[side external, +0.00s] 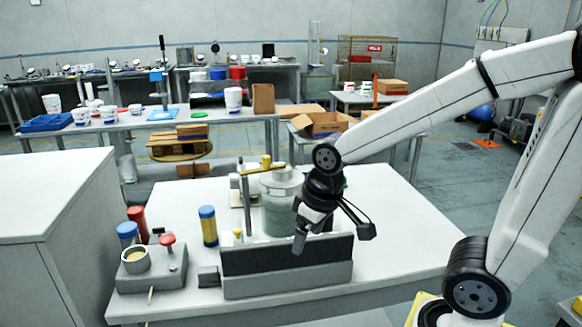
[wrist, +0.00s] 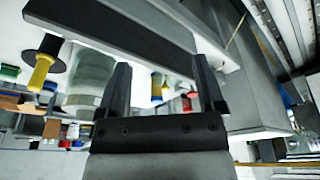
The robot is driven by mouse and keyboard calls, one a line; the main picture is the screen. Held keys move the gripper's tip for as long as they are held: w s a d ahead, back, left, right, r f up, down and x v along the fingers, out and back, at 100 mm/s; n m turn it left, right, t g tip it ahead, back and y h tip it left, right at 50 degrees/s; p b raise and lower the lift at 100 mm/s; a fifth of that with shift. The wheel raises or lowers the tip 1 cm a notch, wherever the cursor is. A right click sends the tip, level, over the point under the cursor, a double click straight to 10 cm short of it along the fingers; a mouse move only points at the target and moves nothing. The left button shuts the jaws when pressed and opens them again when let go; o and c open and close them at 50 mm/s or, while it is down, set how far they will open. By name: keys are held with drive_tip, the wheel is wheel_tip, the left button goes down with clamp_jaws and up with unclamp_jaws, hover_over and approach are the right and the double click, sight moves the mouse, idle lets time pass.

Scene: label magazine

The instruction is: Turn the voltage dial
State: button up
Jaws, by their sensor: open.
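My gripper (side external: 332,236) hangs above the right part of a low grey unit with a long black panel (side external: 265,258), its fingers spread and nothing between them. The wrist view shows both fingers of the gripper (wrist: 162,68) apart, with the unit's dark bar (wrist: 115,30) beyond them. No dial can be surely identified. A yellow knob-like piece with a black disc (wrist: 44,62) shows at the left of the wrist view. A grey box (side external: 170,275) at the table's left carries a red knob (side external: 167,241) and a round cup-like part (side external: 136,260). Any markings are too small to read.
A glass jar (side external: 283,212) stands behind the black-panelled unit, beside a post with a brass arm (side external: 262,170). The white tabletop (side external: 400,240) is clear at the right.

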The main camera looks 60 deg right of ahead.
drive_tip(key=w+d+n+g, duration=0.2)
drive_tip(key=w+d+g, duration=0.15)
drive_tip(key=d, duration=1.25)
wheel_tip(320, 180, down, 4)
drive_tip(key=shift+w+r+t, duration=0.1)
drive_tip(key=shift+r+t, duration=0.05)
drive_tip(key=shift+t, duration=0.3)
drive_tip(key=shift+f, duration=0.3)
drive_tip(key=shift+f, duration=3.85)
drive_tip(key=shift+c, duration=0.2)
clamp_jaws()
